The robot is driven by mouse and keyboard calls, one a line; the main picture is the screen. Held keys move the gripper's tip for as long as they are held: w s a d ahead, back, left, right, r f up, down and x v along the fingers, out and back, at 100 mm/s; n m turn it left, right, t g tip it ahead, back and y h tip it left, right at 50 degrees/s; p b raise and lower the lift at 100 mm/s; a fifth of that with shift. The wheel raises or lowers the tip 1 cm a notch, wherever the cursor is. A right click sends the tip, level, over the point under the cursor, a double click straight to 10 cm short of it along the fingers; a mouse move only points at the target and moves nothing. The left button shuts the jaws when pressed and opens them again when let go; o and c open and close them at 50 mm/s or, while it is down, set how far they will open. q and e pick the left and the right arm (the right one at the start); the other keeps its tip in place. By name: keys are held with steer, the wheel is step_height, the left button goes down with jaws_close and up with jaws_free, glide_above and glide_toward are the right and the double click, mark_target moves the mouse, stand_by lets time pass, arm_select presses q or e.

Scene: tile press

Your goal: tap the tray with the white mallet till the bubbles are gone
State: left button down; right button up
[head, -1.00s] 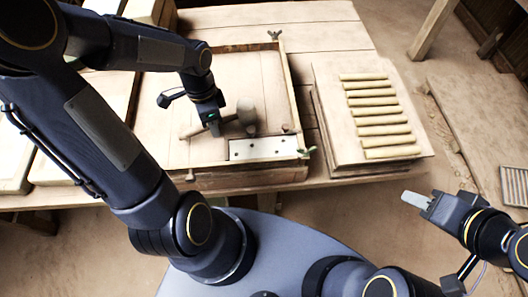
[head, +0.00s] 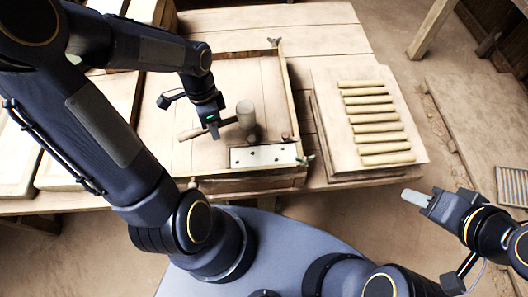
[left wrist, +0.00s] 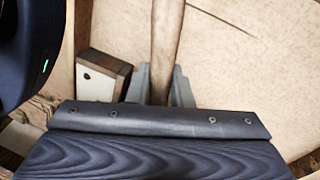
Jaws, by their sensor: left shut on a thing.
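My left gripper (head: 213,131) is shut on the handle of a mallet, above the wooden bed near its front edge. In the left wrist view the handle (left wrist: 166,40) passes between the two grey fingers. A white tray (head: 263,156) with several dark dots lies just in front of the mallet head. I cannot tell whether the head touches it. My right gripper (head: 416,198) is off the table at right; its finger gap does not show.
A wooden frame (head: 291,95) edges the bed, with small green wing-like pieces at its right corners. A board (head: 326,130) with several wooden rods (head: 370,109) lies to the right. In the left wrist view a small wooden box (left wrist: 112,66) with a pale end stands beside the handle.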

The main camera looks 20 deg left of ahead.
mark_target(216, 143)
arm_select(q)
step_height(216, 143, down, 4)
steer(key=b, duration=0.3)
steer(key=shift+s+f+b, duration=0.1)
steer(key=shift+f+b, duration=0.1)
steer(key=shift+b, duration=0.15)
steer(key=shift+s+d, duration=0.2)
steer(key=shift+s, duration=0.2)
steer(key=shift+s+r, duration=0.1)
steer(key=shift+s, duration=0.05)
steer(key=shift+a, duration=0.1)
steer(key=shift+r+p, duration=0.2)
steer(key=shift+p, duration=0.1)
steer(key=r+p, duration=0.1)
steer(key=w+r+p, duration=0.1)
steer(key=r+p, duration=0.1)
steer(key=shift+w+a+r, duration=0.2)
steer(key=shift+w, duration=0.05)
steer(key=shift+s+d+r, duration=0.15)
steer(key=shift+r, duration=0.05)
steer(key=shift+p, duration=0.3)
